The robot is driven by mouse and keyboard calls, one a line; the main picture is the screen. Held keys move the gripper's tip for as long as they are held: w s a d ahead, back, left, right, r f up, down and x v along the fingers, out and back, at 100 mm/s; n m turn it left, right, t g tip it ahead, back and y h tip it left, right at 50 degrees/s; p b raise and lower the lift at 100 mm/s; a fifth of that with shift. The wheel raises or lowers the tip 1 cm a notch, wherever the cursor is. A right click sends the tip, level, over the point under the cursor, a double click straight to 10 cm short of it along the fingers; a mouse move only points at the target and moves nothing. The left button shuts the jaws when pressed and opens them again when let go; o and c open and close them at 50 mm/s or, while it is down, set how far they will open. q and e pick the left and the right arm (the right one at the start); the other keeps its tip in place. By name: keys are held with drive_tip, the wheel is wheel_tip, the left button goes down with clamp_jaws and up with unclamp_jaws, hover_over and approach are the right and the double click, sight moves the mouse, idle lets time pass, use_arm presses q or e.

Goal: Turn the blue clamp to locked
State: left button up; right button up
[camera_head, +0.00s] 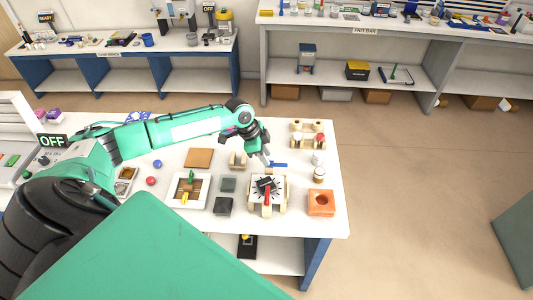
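A small blue bar, which looks like the blue clamp (280,165), lies behind a pale wooden fixture (282,203) near the right end of the worktable. The fixture carries a white face with a black part and a red handle (267,196). My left gripper (267,162) reaches in from the left and points down just left of the blue bar. Its fingertips are too small to tell whether they are open or touching the bar. The clamp's lock position cannot be read. My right gripper is not in view.
The white worktable (320,226) also holds an orange block with a hole (320,203), a jar (319,174), a wooden rack with red-topped items (308,134), dark blocks (223,206) and a white tray (176,202). Open floor lies right of the table.

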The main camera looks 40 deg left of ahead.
use_arm(q)
drive_tip(key=shift+x, duration=0.8)
clamp_jaws()
